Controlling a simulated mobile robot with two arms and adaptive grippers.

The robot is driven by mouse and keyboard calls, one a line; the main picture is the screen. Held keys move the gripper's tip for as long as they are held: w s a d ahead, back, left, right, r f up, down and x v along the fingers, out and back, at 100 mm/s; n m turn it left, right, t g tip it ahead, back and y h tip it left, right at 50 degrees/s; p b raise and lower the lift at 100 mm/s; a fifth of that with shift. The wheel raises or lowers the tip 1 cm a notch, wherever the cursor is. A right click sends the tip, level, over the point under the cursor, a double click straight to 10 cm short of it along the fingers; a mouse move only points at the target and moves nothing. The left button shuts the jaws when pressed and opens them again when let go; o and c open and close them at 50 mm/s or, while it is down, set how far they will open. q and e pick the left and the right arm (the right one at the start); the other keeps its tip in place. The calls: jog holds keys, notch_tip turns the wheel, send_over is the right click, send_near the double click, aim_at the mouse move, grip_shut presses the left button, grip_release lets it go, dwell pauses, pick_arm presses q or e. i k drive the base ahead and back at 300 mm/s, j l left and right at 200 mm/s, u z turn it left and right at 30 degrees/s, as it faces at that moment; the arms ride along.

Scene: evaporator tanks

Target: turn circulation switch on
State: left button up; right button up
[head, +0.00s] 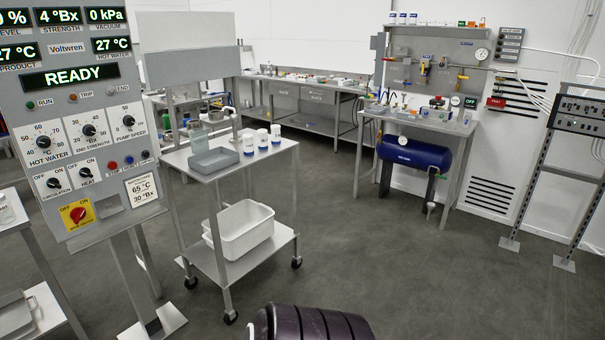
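The control panel (84,100) stands at the left of the head view. The circulation switch (54,183) is a small black rotary knob on a white plate at its lower left, with OFF and ON marked above it. The knob is too small to tell surely which mark it points to. The similar heat switch (86,173) is just right of it. The red and yellow main switch (77,214) is below. The panel's display (72,77) reads READY. Neither of my grippers is in view, and nothing touches the switch.
A wheeled steel cart (285,146) with a grey tray (214,160), white jars and a white tub (239,232) stands right of the panel. A bench with a blue tank (414,153) is at the back right. A metal frame (532,190) stands far right.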

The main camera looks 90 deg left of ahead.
aim_at(52, 183)
jog(key=u, duration=4)
